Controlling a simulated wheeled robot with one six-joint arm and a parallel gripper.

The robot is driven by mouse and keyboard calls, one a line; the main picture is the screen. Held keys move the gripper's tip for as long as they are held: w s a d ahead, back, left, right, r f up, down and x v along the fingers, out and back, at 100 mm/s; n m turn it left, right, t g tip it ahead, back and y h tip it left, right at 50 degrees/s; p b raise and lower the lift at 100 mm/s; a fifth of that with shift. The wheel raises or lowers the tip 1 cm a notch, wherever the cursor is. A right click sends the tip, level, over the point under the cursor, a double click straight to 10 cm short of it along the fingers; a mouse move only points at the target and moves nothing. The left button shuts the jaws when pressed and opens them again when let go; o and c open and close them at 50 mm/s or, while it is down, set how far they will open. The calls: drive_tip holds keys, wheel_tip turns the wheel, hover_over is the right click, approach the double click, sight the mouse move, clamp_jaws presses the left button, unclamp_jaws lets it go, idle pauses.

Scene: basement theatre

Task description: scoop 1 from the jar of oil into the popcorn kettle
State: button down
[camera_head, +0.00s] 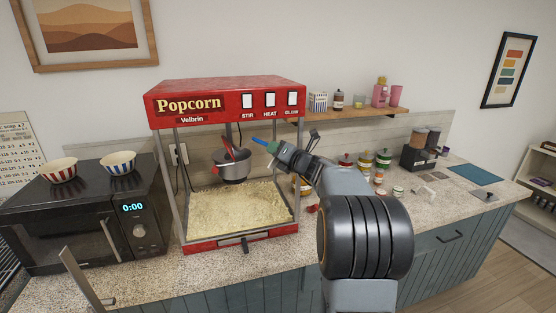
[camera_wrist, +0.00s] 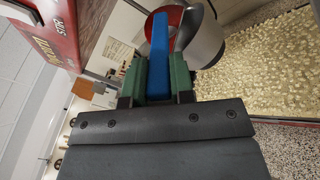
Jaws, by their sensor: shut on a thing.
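The steel popcorn kettle (camera_head: 233,172) hangs inside the red popcorn machine; its side also shows in the wrist view (camera_wrist: 207,42). My gripper (camera_head: 274,148) is at the machine's open right front, and its green fingers (camera_wrist: 157,82) are shut on a blue handle (camera_wrist: 160,45). The handle (camera_head: 259,141) points toward the kettle. A red part (camera_wrist: 172,18) shows at the handle's far end and kettle opening; I cannot tell whether it belongs to the held tool or the kettle. An amber jar (camera_head: 305,186) stands partly hidden behind my arm; I cannot tell whether it holds the oil.
The machine's red frame (camera_head: 173,104) and posts surround the kettle, with popcorn (camera_head: 238,211) heaped below. A microwave (camera_head: 83,215) with two striped bowls stands left. Several small jars (camera_head: 383,160) stand on the counter to the right, under a wooden shelf (camera_head: 345,112).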

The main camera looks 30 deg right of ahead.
drive_tip(key=s+n+b, duration=0.9)
drive_tip(key=s+b, duration=0.3)
drive_tip(key=s, duration=0.4)
drive_tip(key=shift+s+d, duration=0.15)
drive_tip(key=shift+s, duration=0.05)
idle(1.0)
idle(0.5)
